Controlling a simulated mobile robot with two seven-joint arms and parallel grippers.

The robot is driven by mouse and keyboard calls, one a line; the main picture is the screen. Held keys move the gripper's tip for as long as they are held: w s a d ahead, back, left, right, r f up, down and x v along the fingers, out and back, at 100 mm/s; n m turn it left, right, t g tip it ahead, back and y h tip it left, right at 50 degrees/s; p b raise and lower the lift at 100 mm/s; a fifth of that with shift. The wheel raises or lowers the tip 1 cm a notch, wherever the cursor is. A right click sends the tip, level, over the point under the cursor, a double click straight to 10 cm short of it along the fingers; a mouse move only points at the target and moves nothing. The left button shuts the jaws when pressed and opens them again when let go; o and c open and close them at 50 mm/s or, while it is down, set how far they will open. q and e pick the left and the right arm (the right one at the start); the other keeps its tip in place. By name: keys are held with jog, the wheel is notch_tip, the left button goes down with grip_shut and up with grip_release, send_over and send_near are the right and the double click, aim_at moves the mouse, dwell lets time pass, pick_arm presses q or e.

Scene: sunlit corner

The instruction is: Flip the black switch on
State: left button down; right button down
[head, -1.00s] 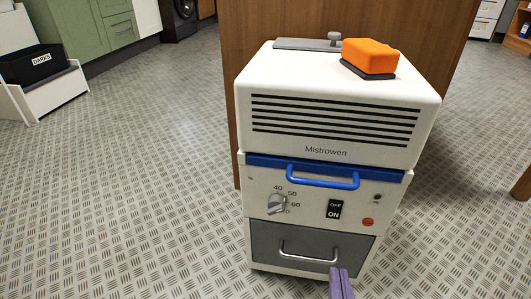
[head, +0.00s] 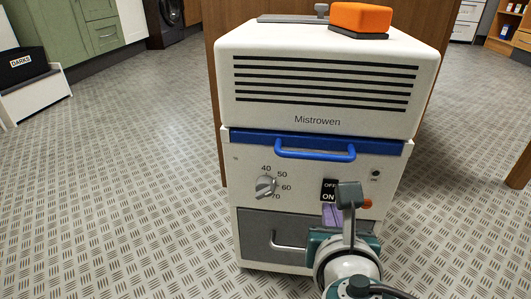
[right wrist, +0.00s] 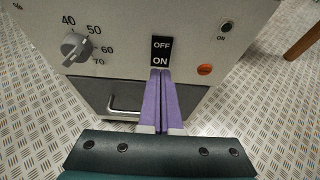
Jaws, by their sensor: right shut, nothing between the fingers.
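The black switch (head: 328,190) is on the front panel of the white Mistrowen machine (head: 312,120), marked OFF above and ON below. In the right wrist view the switch (right wrist: 161,50) is upright at the top centre. My right gripper (head: 332,207) is shut and empty, its purple fingers pointing at the panel. In the right wrist view its fingertips (right wrist: 160,72) are at the lower edge of the ON half; I cannot tell if they touch. My wrist hides part of the panel in the head view. My left gripper is not in view.
A dial (head: 265,187) is left of the switch and an orange button (right wrist: 205,69) is right of it. A blue handle (head: 315,152) is above, and a grey drawer (head: 255,226) is below. An orange block (head: 361,17) lies on top of the machine.

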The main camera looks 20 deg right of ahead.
jog(key=shift+w+d, duration=0.4)
jog(key=shift+w, duration=0.2)
jog(key=shift+w+d+f, duration=0.1)
jog(key=shift+w+d, duration=0.05)
jog(key=shift+w, duration=0.1)
jog(key=shift+f, duration=0.1)
